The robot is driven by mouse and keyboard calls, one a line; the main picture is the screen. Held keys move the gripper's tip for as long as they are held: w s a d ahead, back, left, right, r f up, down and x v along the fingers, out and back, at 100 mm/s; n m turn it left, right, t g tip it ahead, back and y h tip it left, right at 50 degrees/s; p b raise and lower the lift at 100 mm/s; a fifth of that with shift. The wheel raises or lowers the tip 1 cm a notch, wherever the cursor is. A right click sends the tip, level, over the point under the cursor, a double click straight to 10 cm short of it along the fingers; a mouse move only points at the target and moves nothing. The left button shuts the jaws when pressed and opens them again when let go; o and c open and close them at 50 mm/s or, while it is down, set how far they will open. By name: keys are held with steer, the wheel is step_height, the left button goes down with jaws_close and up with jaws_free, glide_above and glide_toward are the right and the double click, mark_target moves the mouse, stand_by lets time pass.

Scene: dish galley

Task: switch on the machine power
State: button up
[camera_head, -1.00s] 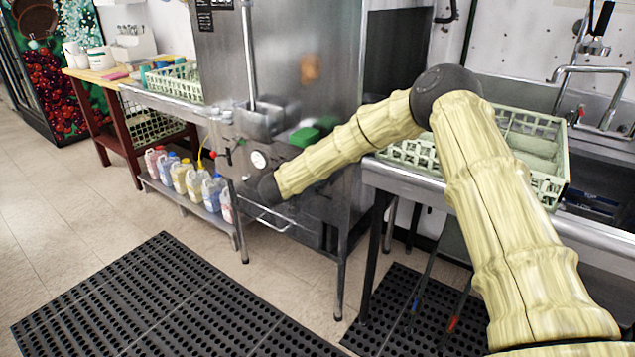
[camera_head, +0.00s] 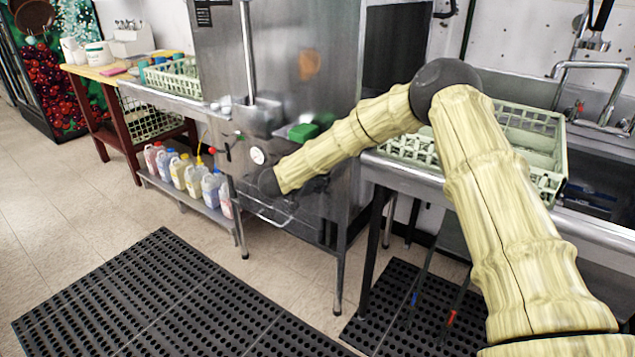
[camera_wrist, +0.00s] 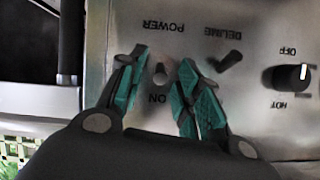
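The dish machine (camera_head: 290,60) is a steel box in the middle of the head view. The wrist view shows its control panel with the lettering upside down. A small grey toggle, the power switch (camera_wrist: 160,73), sits between the labels POWER and ON. My gripper (camera_wrist: 163,58) is open, with its teal fingers on either side of the power switch. Narrow gaps show between the fingers and the switch; I cannot tell whether they touch the panel. The head view shows my arm reaching to the machine's lower front, and the fingers cannot be made out there.
A dark DELIME toggle (camera_wrist: 230,61) and a black OFF/HOT knob (camera_wrist: 291,77) sit right of my fingers on the panel. A round gauge (camera_head: 257,156) and a green block (camera_head: 303,132) are near my arm. Several jugs (camera_head: 187,175) stand on a low shelf at left.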

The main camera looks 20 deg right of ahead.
steer(key=v, duration=1.2)
steer(key=s+a+f+n+y+p, duration=0.1)
steer(key=s+f+n+y+p, duration=0.7)
steer(key=s+f, duration=1.5)
steer(key=s+d+f+n+g, duration=0.1)
steer(key=s+g, duration=0.1)
steer(key=s, duration=0.9)
steer(key=s+d+f+n+g+y+p, duration=0.1)
steer(key=s+d+f+g, duration=0.1)
steer(key=s, duration=0.9)
steer(key=s+d+f+n+g+y, duration=0.1)
steer(key=s+n+g, duration=0.1)
steer(key=s, duration=1)
steer(key=shift+d+f+g, duration=0.25)
steer(key=shift+d+g, duration=0.1)
steer(key=shift+g, duration=0.55)
